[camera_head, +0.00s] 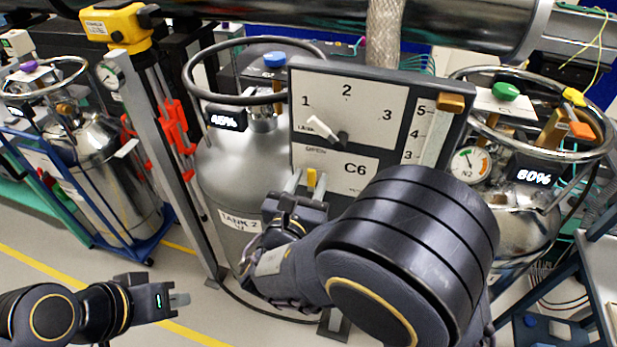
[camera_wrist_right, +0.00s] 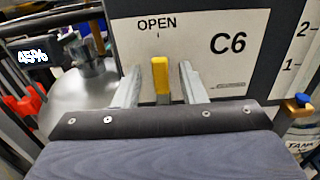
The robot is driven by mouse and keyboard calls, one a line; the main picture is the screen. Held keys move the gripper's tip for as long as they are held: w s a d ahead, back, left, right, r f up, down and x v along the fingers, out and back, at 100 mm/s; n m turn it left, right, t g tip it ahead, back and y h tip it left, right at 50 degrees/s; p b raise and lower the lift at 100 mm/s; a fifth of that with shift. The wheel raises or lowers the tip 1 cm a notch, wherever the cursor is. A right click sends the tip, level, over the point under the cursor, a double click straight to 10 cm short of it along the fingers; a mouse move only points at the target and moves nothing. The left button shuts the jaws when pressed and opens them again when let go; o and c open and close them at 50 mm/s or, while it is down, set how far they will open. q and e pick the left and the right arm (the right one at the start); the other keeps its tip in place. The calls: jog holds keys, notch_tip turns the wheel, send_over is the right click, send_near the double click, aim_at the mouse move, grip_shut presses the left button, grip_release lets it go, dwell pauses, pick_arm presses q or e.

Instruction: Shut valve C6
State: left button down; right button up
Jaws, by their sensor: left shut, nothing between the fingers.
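The C6 panel (camera_head: 355,170) stands in the middle of the head view, with a "C6" label. Its yellow valve handle (camera_wrist_right: 161,80) is upright below the "OPEN" mark in the right wrist view; it also shows small in the head view (camera_head: 311,178). My right gripper (camera_wrist_right: 161,85) is open, with one finger on each side of the handle and a visible gap on both sides. My right arm hides the lower part of the panel in the head view. My left gripper (camera_head: 180,300) is shut and empty at the lower left, far from the panel.
A steel tank labelled TANK 2 (camera_head: 220,170) stands left and behind the panel. A dial with a pointer (camera_head: 343,138) sits above C6. Open floor (camera_head: 60,280) lies at lower left.

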jog(key=shift+w+d, duration=0.1)
jog(key=shift+w, duration=0.15)
jog(key=shift+c, duration=0.3)
grip_shut()
